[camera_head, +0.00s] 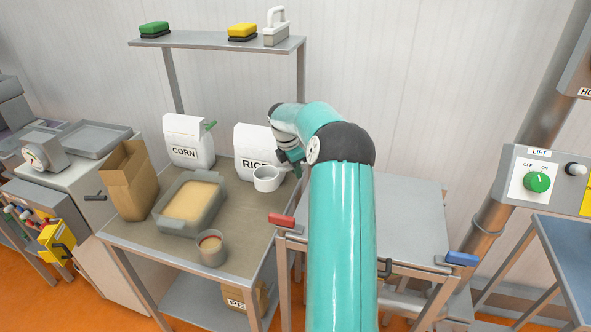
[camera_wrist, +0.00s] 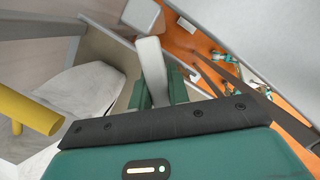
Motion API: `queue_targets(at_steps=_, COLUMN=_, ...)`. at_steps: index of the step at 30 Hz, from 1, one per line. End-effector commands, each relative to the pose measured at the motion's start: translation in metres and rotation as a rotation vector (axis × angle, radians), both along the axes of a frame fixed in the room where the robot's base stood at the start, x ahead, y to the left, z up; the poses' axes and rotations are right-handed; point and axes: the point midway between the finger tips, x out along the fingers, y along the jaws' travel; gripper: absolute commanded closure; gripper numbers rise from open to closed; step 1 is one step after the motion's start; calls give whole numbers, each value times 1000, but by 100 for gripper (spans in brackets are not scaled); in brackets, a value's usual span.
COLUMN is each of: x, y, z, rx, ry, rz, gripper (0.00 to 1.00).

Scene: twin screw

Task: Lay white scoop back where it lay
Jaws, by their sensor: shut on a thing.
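The white scoop (camera_head: 266,179) is a round cup held just in front of the white RICE bag (camera_head: 250,142), over the grey table. My gripper (camera_head: 290,163) is to the right of the cup. In the wrist view my gripper (camera_wrist: 156,92) is shut on the pale handle of the scoop (camera_wrist: 150,62), whose cup end lies farther out at the top. Whether the scoop touches the table or hangs just above it, I cannot tell. My arm hides part of the RICE bag and the space behind the gripper.
A CORN bag (camera_head: 187,142) with a green handle, a grey tray of grain (camera_head: 190,202), a brown paper bag (camera_head: 129,180) and a grey cup (camera_head: 211,248) stand on the table (camera_head: 142,232). A shelf (camera_head: 217,41) rises behind. A yellow bar (camera_wrist: 34,112) shows close to my wrist.

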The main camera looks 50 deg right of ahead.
Motion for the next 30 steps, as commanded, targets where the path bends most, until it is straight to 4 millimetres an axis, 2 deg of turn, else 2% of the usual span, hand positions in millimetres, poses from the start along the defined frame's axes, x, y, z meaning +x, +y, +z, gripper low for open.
queue_targets(at_steps=16, x=0, y=0, z=-9, rx=-1, ry=-1, rz=-1, gripper=100)
queue_targets(at_steps=17, x=0, y=0, z=-9, rx=-2, ry=-2, rz=-1, gripper=81)
queue_targets(at_steps=20, x=0, y=0, z=-9, rx=-1, ry=-2, rz=-1, gripper=61)
queue_targets(at_steps=30, x=0, y=0, z=-6, rx=-1, ry=-2, rz=-1, gripper=61)
